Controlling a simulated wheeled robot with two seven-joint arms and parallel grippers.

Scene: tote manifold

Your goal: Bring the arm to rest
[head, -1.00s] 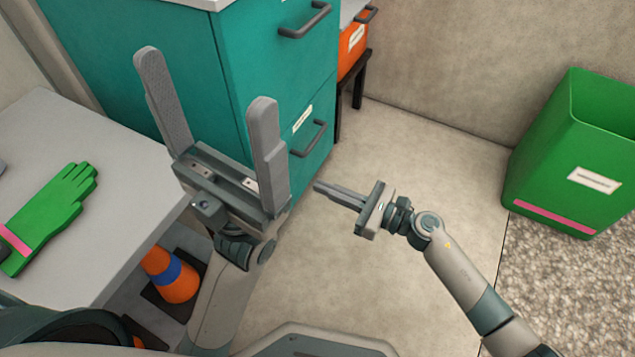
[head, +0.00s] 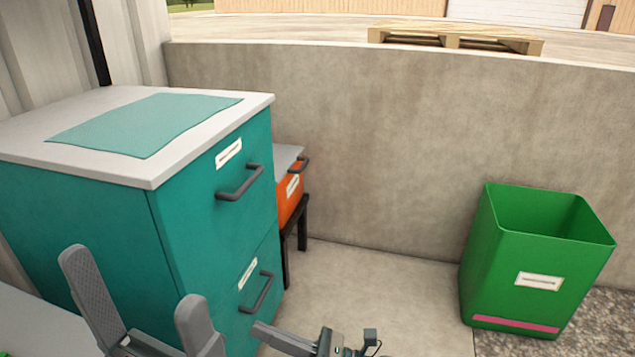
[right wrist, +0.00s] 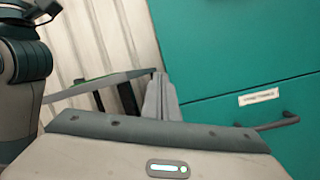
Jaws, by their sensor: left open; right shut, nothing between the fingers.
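My left gripper (head: 140,300) is at the lower left of the head view, its two grey fingers wide apart with nothing between them. It stands in front of the teal cabinet (head: 90,235). My right gripper (head: 262,330) is at the bottom middle of the head view, its fingers together and empty. In the right wrist view its closed fingers (right wrist: 160,98) point toward the corrugated wall and the teal cabinet (right wrist: 240,50). Most of both arms is below the head view's edge.
A teal mat (head: 145,124) lies on the cabinet's pale top. An orange drawer unit (head: 290,190) on a dark stand is behind it. A green bin (head: 510,275) stands at the right by a concrete wall (head: 380,150). Floor between cabinet and bin is clear.

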